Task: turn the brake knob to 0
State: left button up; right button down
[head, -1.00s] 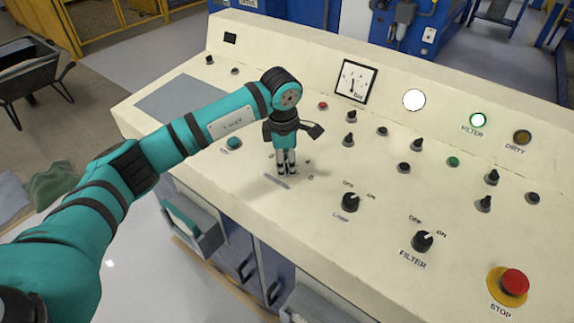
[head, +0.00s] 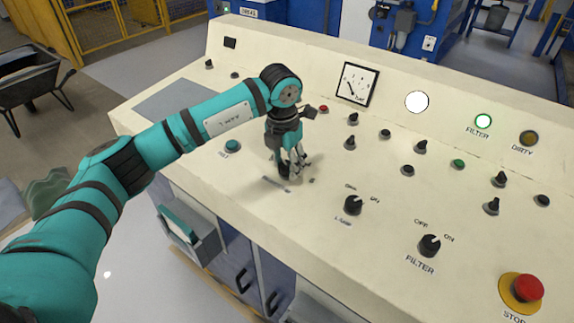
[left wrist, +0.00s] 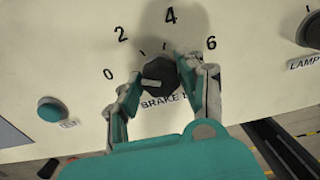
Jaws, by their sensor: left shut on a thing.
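The brake knob (left wrist: 157,76) is dark with a white pointer mark. In the left wrist view it sits between the fingers of my left gripper (left wrist: 163,80), with a printed scale of 0, 2, 4 and 6 around it. The white mark points left, toward the side of the 0 (left wrist: 108,73). My left gripper, also in the head view (head: 291,168), points down at the panel and is shut on the knob. In the head view the fingers hide most of the knob. My right gripper is not in view.
The cream control panel (head: 230,185) carries several other knobs and buttons. The lamp knob (head: 353,205), filter knob (head: 429,245) and red stop button (head: 528,288) lie to the right. A teal button (head: 232,146) is left of my gripper. The bar gauge (head: 357,84) stands behind.

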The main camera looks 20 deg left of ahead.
aim_at(284, 167)
pick_arm(q)
jog(key=shift+w+r+n, duration=0.1)
jog(key=shift+r+n, duration=0.05)
jog(key=shift+n, duration=0.95)
jog(key=o, duration=1.1)
jog(key=shift+o, duration=0.2)
notch_tip(284, 167, up, 12)
jog(key=s, duration=0.1)
jog(key=shift+a, duration=0.25)
jog(key=shift+s, duration=0.1)
